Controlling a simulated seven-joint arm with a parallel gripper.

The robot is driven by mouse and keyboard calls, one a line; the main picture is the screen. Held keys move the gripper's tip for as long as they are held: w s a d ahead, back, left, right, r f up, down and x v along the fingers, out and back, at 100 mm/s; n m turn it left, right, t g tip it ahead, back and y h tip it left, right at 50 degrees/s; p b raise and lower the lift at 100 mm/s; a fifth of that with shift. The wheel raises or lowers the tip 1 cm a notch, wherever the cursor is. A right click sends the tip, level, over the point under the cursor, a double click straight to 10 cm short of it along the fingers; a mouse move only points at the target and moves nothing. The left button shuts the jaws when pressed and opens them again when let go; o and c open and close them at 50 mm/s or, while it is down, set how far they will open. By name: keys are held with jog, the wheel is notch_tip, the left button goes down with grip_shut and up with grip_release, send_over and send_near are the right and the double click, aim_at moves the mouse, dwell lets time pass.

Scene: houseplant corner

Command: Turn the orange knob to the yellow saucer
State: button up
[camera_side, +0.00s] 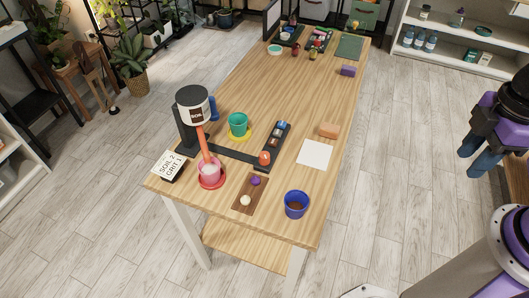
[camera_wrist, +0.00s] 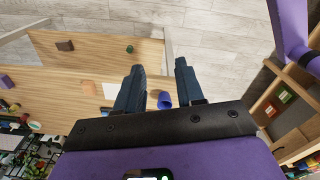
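An orange knob (camera_side: 265,157) sits at the near end of a dark panel (camera_side: 273,146) in the side view. The yellow saucer (camera_side: 241,139) lies behind the dispenser's low black bar, with a green pot (camera_side: 238,122) on it. A soil dispenser (camera_side: 193,107) stands at the left, and its orange chute (camera_side: 203,142) slopes down to a pink pot (camera_side: 209,171) on a red saucer (camera_side: 212,187). My gripper (camera_side: 478,153) is off the table's right side, far from the knob. In the wrist view my gripper (camera_wrist: 158,82) is open and empty; I cannot make out the knob there.
A blue pot (camera_side: 297,205) with dark contents stands at the near right corner. A brown board (camera_side: 250,193) holds a purple ball and a white ball. A white sheet (camera_side: 314,154) and an orange-tan block (camera_side: 328,130) lie on the right. The table's middle is clear.

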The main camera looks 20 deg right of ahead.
jog(key=shift+o, duration=1.1)
jog(key=w+a+r+m+g, duration=0.1)
jog(key=w+a+m, duration=0.5)
jog(key=w+a, duration=0.3)
jog(key=shift+w+r, duration=0.25)
jog(key=shift+w, duration=0.15)
jog(key=m+g+y, duration=0.2)
jog(key=m+y, duration=0.1)
jog(key=m, duration=1.3)
send_over(265, 154)
jog(key=w+d, duration=0.4)
jog(key=d, duration=0.1)
notch_tip(265, 154, down, 9)
jog(key=x, duration=1.7)
jog(key=shift+w, duration=0.2)
jog(key=c, duration=1)
